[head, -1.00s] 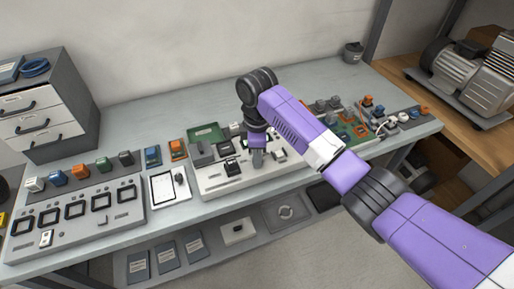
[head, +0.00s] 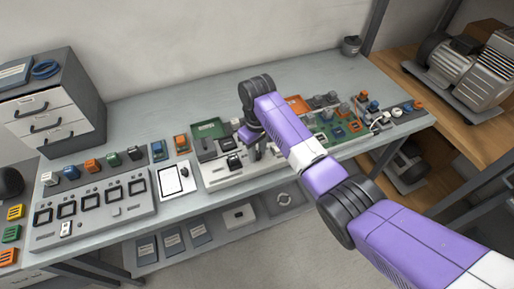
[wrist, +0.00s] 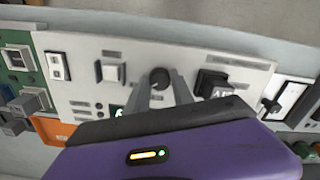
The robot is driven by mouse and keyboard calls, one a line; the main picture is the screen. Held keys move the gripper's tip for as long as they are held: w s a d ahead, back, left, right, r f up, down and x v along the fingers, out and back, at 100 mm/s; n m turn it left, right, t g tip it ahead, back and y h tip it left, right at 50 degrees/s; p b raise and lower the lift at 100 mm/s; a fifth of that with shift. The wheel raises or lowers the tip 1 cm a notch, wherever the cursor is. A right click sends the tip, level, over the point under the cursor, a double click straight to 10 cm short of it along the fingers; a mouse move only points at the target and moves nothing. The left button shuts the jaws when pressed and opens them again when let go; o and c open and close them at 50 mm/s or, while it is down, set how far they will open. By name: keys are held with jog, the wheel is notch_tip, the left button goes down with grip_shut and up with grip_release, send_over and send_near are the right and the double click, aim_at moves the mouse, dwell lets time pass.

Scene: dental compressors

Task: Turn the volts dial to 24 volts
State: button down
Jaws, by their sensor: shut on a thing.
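The white control panel (wrist: 225,60) fills the middle of the wrist view. It also shows on the workbench in the head view (head: 212,182), under my arm. A dark round dial (wrist: 159,78) is on the panel, between a pale square button and a black square part. My gripper (wrist: 162,86) has its two grey fingers on either side of the dial, shut on it. In the head view my gripper (head: 257,151) reaches down at the panel and hides the dial. Dial markings are too small to read.
A pale square button (wrist: 109,71) and a black square part (wrist: 213,83) flank the dial closely. A grey panel with several square frames (head: 95,212) lies at the bench's left. A drawer cabinet (head: 50,105) stands behind it.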

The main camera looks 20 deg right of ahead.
aim_at(257, 153)
jog(key=shift+m, duration=0.6)
jog(key=c, duration=1.1)
grip_release()
jog(key=shift+r, duration=0.15)
notch_tip(257, 153, up, 8)
jog(key=shift+f+b, duration=0.2)
jog(key=shift+b, duration=0.3)
